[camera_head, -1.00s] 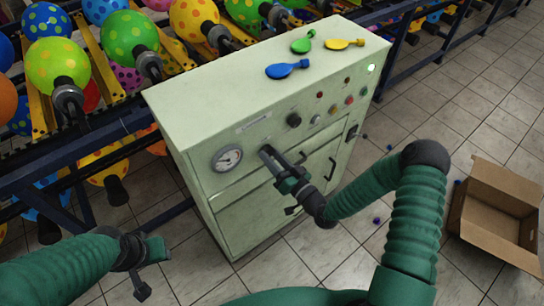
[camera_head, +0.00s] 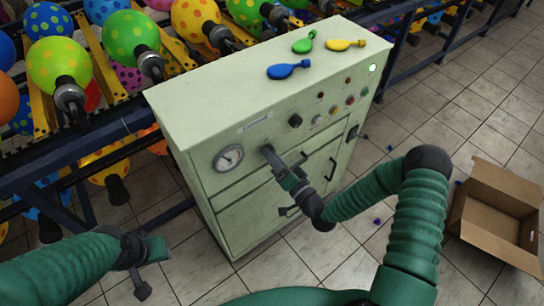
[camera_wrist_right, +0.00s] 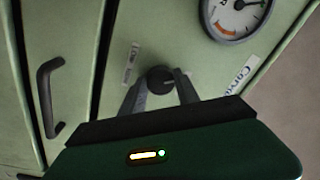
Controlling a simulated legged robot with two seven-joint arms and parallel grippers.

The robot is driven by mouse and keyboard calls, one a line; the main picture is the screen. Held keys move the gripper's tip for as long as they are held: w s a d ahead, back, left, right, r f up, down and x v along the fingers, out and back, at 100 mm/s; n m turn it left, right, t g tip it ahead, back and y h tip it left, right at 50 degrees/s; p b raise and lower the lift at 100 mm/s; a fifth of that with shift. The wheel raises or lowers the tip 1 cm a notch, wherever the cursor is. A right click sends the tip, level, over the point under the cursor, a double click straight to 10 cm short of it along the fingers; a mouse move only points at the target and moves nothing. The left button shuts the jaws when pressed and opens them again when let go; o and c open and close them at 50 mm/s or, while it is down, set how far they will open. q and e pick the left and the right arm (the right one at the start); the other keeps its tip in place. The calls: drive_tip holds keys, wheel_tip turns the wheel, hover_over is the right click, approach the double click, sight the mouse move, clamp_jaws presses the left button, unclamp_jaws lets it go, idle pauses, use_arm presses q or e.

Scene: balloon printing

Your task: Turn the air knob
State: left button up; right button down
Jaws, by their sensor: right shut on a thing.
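The air knob (camera_wrist_right: 160,79) is a small dark round knob on the front of the pale green cabinet (camera_head: 235,100), beside the round pressure gauge (camera_head: 228,158). My right gripper (camera_head: 269,153) reaches the panel just right of the gauge. In the right wrist view its two grey fingers (camera_wrist_right: 160,92) stand on either side of the knob, shut on it. In the head view the fingers hide the knob. The gauge (camera_wrist_right: 238,10) also shows in the wrist view, cut by the top edge. My left gripper (camera_head: 148,262) hangs at the lower left, away from the cabinet; its fingers are unclear.
A black knob (camera_head: 295,121) and several coloured buttons sit farther right on the panel. Blue (camera_head: 288,70), green (camera_head: 304,42) and yellow (camera_head: 345,44) deflated balloons lie on top. An open cardboard box (camera_head: 500,205) stands on the floor at right. Racks of inflated balloons stand behind.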

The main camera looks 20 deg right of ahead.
drive_tip(key=shift+w+d+r, duration=0.1)
drive_tip(key=shift+d+r, duration=0.05)
drive_tip(key=shift+d, duration=0.05)
drive_tip(key=c, duration=1.2)
unclamp_jaws()
drive_tip(key=o, duration=0.3)
drive_tip(key=shift+f, duration=0.2)
drive_tip(key=b+v, duration=0.1)
drive_tip(key=v, duration=1.6)
drive_tip(key=shift+w, duration=0.1)
